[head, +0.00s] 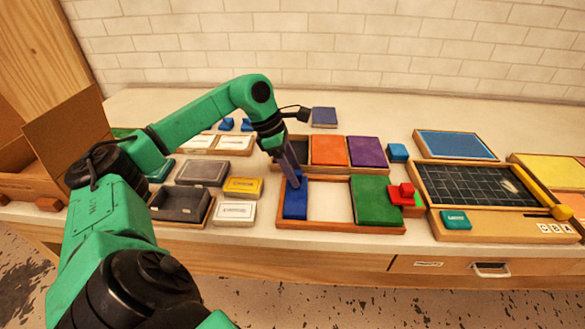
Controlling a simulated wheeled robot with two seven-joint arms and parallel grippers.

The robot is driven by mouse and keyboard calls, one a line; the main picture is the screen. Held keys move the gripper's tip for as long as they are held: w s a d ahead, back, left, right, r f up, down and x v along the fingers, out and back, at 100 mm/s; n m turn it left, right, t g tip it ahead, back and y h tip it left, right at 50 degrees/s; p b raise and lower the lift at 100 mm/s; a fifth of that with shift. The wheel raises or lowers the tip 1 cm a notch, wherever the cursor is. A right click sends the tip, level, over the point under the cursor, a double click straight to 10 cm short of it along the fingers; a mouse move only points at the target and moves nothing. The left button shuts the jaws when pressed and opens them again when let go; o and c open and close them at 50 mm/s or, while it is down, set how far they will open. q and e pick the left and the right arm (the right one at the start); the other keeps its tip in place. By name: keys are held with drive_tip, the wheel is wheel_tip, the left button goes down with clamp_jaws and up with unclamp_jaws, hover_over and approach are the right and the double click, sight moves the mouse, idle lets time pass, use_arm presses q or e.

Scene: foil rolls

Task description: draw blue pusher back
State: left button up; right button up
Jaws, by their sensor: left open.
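The blue pusher (295,205) sits at the left end of a wooden-framed tray (340,226) in the head view. Its upper part is partly hidden by my left gripper (294,179). That gripper points down at the top of the pusher, with its fingertips at or just above it. It is open; I cannot tell whether the fingers touch the pusher. The tray has a pale empty stretch in the middle and a green panel (376,200) at its right. My right gripper is not in view.
A red block (407,190) stands at the tray's right edge. Behind are orange (328,150) and purple (367,151) panels. A grey box (180,204) and labelled white box (235,212) are to the left. A gridded black board (470,186) is to the right.

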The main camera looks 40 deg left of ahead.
use_arm(q)
drive_tip(key=shift+r, duration=0.15)
drive_tip(key=v, duration=0.5)
drive_tip(key=shift+a+r, duration=0.15)
drive_tip(key=shift+r, duration=0.15)
drive_tip(key=p+v, duration=0.2)
drive_tip(key=v, duration=0.6)
drive_tip(key=shift+s+r, duration=0.25)
drive_tip(key=shift+r, duration=0.05)
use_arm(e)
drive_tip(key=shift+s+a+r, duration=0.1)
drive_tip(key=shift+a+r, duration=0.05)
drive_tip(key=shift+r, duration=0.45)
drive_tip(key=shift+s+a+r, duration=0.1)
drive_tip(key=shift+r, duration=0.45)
use_arm(q)
drive_tip(key=shift+a, duration=0.1)
